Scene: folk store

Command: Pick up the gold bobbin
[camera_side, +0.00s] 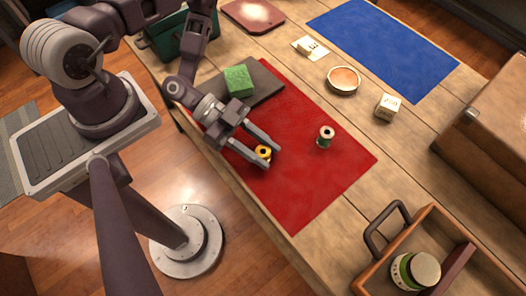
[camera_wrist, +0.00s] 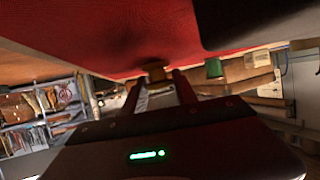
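The gold bobbin (camera_side: 263,152) stands on the red mat (camera_side: 320,180) near the mat's left edge in the side view. My gripper (camera_side: 272,157) is low over the mat, with its two fingers apart and one on each side of the bobbin. In the wrist view the gold bobbin (camera_wrist: 155,72) shows at the ends of the fingers, between the tips of my gripper (camera_wrist: 158,80). I cannot tell whether either finger touches it. The bobbin's lower part is partly hidden by a finger in the side view.
A green block (camera_side: 238,80) sits on a dark board (camera_side: 267,82) behind my gripper. A round dish (camera_side: 344,80), a white box (camera_side: 387,107) and a wooden tray (camera_side: 430,212) lie farther right.

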